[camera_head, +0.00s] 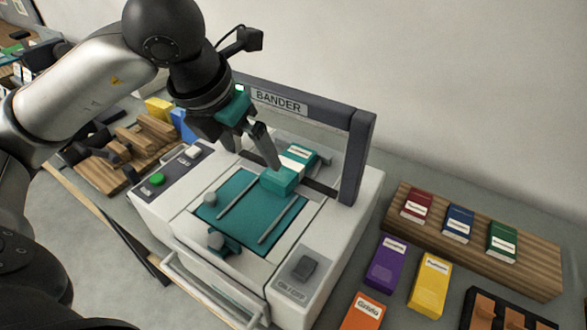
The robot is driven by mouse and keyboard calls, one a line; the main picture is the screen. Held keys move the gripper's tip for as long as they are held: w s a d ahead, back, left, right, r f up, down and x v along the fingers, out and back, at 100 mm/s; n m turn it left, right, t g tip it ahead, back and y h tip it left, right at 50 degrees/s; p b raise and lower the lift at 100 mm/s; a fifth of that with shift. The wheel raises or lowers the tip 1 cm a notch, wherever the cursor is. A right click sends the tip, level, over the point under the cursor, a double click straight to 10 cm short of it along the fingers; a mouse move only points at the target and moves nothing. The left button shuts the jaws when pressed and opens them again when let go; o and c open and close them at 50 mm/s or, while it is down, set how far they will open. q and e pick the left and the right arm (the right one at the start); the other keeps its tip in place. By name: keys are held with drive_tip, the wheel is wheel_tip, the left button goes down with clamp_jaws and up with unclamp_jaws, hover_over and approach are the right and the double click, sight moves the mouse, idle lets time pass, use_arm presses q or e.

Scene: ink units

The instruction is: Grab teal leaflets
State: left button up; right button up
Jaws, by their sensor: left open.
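The teal leaflets (281,181) lie as a small stack on the bed of the BANDER machine (337,246), at the back end of its teal plate, near the arch. A white band or label crosses the stack. My left gripper (272,160) comes down from the upper left with a finger close to the stack's left side. It is open. Its other finger is hard to make out, and I cannot tell whether the visible one touches the leaflets. My right gripper is not in view.
The machine's dark arch (357,155) stands close behind and right of the stack. A wooden rack (536,268) at the right holds red, blue and green packs. Purple (386,262), yellow (430,284) and orange (363,312) packs lie before it. A wooden stand (100,178) is at left.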

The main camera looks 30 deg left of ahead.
use_arm(q)
hover_over(272, 181)
drive_tip(key=s, duration=0.2)
drive_tip(key=f, duration=0.5)
drive_tip(key=shift+s+a+f, duration=0.15)
drive_tip(key=shift+a+f, duration=0.2)
drive_tip(key=shift+d+b+x, duration=0.15)
drive_tip(key=shift+x, duration=1.15)
drive_tip(key=shift+d+b+x, duration=0.1)
drive_tip(key=shift+b+x, duration=0.05)
drive_tip(key=shift+x, duration=1.15)
